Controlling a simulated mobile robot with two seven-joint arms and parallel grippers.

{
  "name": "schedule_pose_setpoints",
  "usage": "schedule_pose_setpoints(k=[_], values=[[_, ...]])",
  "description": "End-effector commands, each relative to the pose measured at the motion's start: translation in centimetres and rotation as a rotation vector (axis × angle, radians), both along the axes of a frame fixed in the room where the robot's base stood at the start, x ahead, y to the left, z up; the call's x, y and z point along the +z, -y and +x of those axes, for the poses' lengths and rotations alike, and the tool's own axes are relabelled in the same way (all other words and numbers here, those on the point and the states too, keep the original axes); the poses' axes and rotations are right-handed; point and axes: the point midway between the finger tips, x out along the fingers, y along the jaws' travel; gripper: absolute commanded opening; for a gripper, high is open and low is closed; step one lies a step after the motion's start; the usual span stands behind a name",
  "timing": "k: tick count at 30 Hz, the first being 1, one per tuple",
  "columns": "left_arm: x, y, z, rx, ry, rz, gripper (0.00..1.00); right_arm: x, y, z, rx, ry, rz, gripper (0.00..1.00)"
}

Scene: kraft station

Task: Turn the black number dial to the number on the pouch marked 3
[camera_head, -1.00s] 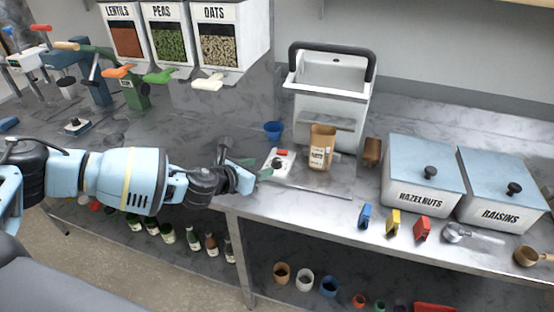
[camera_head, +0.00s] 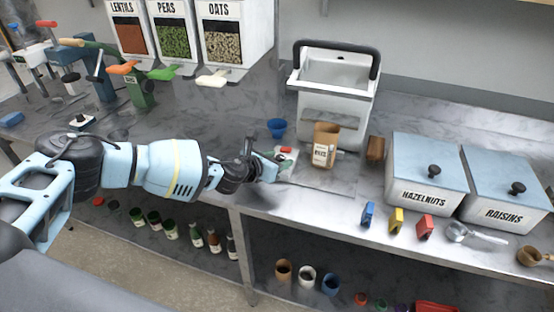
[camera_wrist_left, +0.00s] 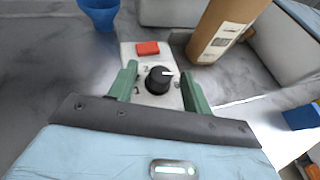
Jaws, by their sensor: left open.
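The black number dial (camera_wrist_left: 159,80) sits on a small white panel with a red button (camera_wrist_left: 147,48); its white pointer line faces right in the left wrist view. Small numbers stand around it, partly hidden. My left gripper (camera_wrist_left: 157,85) is open, with one green finger on each side of the dial; I cannot tell whether they touch it. In the head view my left gripper (camera_head: 277,165) covers most of the panel, and the red button (camera_head: 287,149) shows behind it. A brown pouch (camera_head: 325,146) with a white label stands right of the panel; its marking is too small to read. My right gripper is out of view.
A blue cup (camera_head: 277,128) stands behind the panel. A white machine (camera_head: 334,87) with a black handle is at the back. A brown block (camera_head: 375,150) and the hazelnuts bin (camera_head: 428,172) are to the right. Blue, yellow and red clips (camera_head: 396,220) lie near the front edge.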

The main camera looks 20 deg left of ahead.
Motion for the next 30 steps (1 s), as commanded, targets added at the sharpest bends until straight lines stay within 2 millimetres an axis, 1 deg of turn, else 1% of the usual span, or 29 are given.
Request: schedule_pose_setpoints(k=[4, 5, 12, 14, 15, 23, 30], values=[[-0.01, 0.0, -0.02, 0.0, 0.0, 0.0, 0.49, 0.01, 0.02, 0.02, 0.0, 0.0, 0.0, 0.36], [-0.01, 0.0, -0.02, 0.0, 0.0, 0.0, 0.47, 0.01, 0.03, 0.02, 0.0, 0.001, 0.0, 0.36], [0.0, -0.02, -0.02, 0.0, 0.0, -0.001, 0.15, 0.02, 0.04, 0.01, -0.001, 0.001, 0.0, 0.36], [0.0, -0.02, -0.03, 0.0, 0.0, -0.001, 0.07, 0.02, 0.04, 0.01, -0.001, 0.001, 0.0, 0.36], [0.0, -0.02, -0.03, 0.0, 0.0, -0.001, 0.06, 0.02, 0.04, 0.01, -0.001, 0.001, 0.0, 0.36], [0.02, 0.11, -0.06, 0.032, -0.001, -0.002, 0.06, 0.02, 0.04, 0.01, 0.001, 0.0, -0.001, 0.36], [-0.07, 0.36, -0.17, 0.162, -0.003, -0.002, 0.06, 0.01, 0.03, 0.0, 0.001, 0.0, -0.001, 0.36]])
